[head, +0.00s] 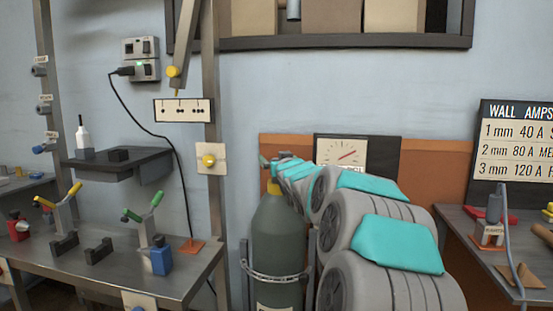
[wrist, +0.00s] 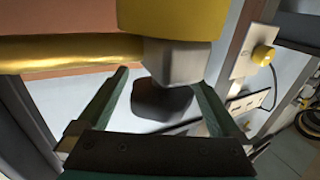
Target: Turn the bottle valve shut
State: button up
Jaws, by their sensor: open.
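The gas bottle (head: 278,235) stands upright in the head view, grey-green with a yellow collar (head: 273,187) at its top. My gripper (head: 267,163) is at the bottle's top, small and partly hidden there by my arm. In the wrist view, my gripper (wrist: 163,82) is open, with one green finger on each side of a grey block (wrist: 174,63) below a yellow part (wrist: 180,20). A dark rounded shape (wrist: 162,100) lies between the fingers; I cannot tell whether it is the valve knob or a shadow. No clear finger contact shows.
A metal bracket (head: 268,277) rings the bottle. A gauge panel (head: 345,153) is on the wall behind my arm. A workbench (head: 120,265) with clamps stands left, and another bench (head: 455,225) stands right. A brass pipe (wrist: 70,50) runs close to the gripper.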

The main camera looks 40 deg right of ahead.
jog(key=shift+w, duration=0.15)
jog(key=shift+c, duration=0.4)
jog(key=c, duration=1.3)
jog(key=shift+o, duration=0.2)
jog(key=f+b, duration=0.1)
jog(key=b, duration=0.2)
jog(key=shift+d, duration=0.15)
jog(key=shift+r+m+g+h+b, duration=0.3)
jog(key=shift+m+h+b, duration=0.15)
jog(key=shift+b, duration=0.35)
jog(key=shift+r, duration=0.1)
jog(key=o, duration=1.3)
jog(key=shift+o, duration=0.2)
